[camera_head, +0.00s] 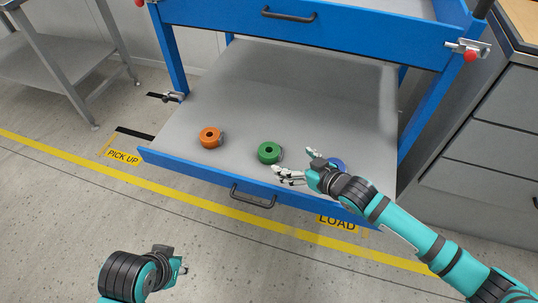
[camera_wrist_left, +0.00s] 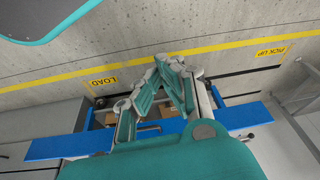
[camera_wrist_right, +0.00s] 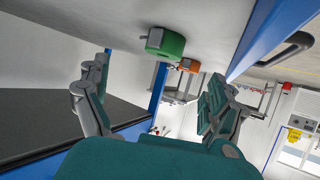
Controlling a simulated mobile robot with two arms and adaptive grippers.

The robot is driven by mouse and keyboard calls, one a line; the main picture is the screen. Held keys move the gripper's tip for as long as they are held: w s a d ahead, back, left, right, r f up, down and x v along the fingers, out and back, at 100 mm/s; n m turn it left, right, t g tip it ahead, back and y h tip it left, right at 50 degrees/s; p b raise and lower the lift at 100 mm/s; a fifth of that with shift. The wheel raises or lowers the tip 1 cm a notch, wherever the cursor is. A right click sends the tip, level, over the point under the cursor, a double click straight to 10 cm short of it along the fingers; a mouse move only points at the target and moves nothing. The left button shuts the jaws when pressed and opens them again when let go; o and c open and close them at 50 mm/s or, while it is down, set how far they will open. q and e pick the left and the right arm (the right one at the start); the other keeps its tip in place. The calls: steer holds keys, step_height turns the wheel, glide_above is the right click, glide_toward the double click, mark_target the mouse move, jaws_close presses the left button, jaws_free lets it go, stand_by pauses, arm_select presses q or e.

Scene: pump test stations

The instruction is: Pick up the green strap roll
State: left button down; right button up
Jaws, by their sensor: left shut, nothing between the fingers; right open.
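The green strap roll (camera_head: 269,152) lies on the grey lower shelf (camera_head: 290,90) of the blue rack, near its front edge. It also shows in the right wrist view (camera_wrist_right: 165,43), beyond and between the open fingers. My right gripper (camera_head: 296,164) is open and empty, just right of the green roll and apart from it. Its fingers also show in the right wrist view (camera_wrist_right: 155,95). My left gripper (camera_head: 181,268) is low in front of the rack, away from the rolls. In the left wrist view its fingers (camera_wrist_left: 168,65) meet with nothing between them.
An orange roll (camera_head: 210,137) sits left of the green one. A blue roll (camera_head: 337,164) is partly hidden behind my right gripper. The shelf has a raised blue front lip with a black handle (camera_head: 252,196). The shelf behind the rolls is clear. A drawer cabinet (camera_head: 480,150) stands right.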

mark_target(269, 150)
steer(key=b+x, duration=0.1)
steer(key=x, duration=0.4)
steer(key=shift+w+a+f, duration=0.15)
steer(key=shift+w+a+f+b, duration=0.2)
steer(key=shift+w+a+b, duration=0.1)
steer(key=shift+w, duration=0.05)
steer(key=x, duration=0.1)
steer(key=b+x, duration=0.1)
steer(key=x, duration=0.1)
steer(key=b+x, duration=0.1)
steer(key=x, duration=0.1)
steer(key=shift+s+a+r, duration=0.15)
steer(key=shift+a+r, duration=0.2)
arm_select(q)
steer(key=w+d+r+t+h, duration=0.1)
steer(key=w+d+t, duration=0.1)
steer(key=w, duration=0.3)
steer(key=w+d+r+t, duration=0.1)
steer(key=w+r+t, duration=0.1)
steer(key=w+t, duration=0.2)
steer(key=shift+w+d+t+h, duration=0.4)
steer(key=shift+w, duration=0.8)
arm_select(e)
steer(key=c, duration=1.3)
